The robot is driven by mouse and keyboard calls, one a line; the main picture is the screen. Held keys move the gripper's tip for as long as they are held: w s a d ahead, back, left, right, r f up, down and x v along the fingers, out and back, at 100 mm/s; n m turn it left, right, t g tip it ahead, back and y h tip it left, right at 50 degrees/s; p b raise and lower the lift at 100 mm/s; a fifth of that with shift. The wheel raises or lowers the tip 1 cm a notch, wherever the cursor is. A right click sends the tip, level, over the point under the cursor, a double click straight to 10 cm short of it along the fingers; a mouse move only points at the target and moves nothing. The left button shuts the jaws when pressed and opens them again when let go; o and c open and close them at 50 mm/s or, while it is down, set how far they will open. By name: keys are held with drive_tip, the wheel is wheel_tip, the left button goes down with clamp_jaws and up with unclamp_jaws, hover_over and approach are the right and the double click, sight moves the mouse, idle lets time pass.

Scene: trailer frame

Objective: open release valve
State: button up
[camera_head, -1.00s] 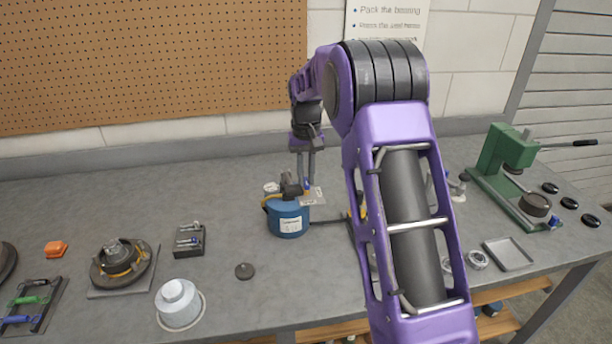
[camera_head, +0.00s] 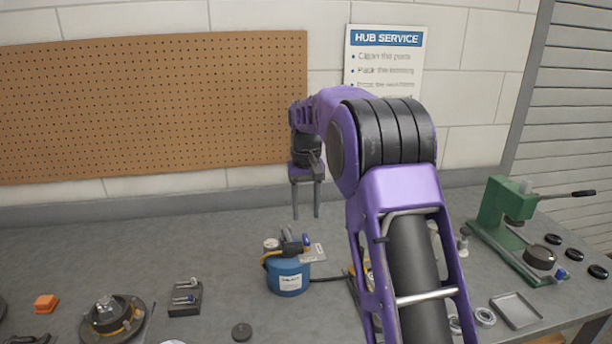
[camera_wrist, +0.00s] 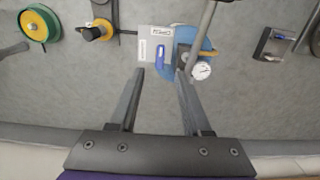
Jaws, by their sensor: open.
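A blue canister (camera_head: 288,279) stands on the bench, with a dark fitting on top and a round white gauge (camera_wrist: 201,71). A small labelled plate (camera_head: 314,253) sits at its upper right. A small blue lever (camera_head: 306,241), which looks like the release valve, stands on that plate; it also shows in the wrist view (camera_wrist: 160,53). My gripper (camera_head: 306,215) points down above the canister, apart from it. It is open and empty. In the wrist view the lever appears just beyond the fingertips (camera_wrist: 160,72), between their lines.
A dark hose runs right from the canister to a yellow part (camera_wrist: 92,33), mostly behind my arm in the head view. A small block with two pins (camera_head: 184,298) stands left. A green press (camera_head: 497,212) stands right.

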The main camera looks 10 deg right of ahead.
wheel_tip(320, 180, up, 10)
drive_tip(key=shift+r, duration=0.2)
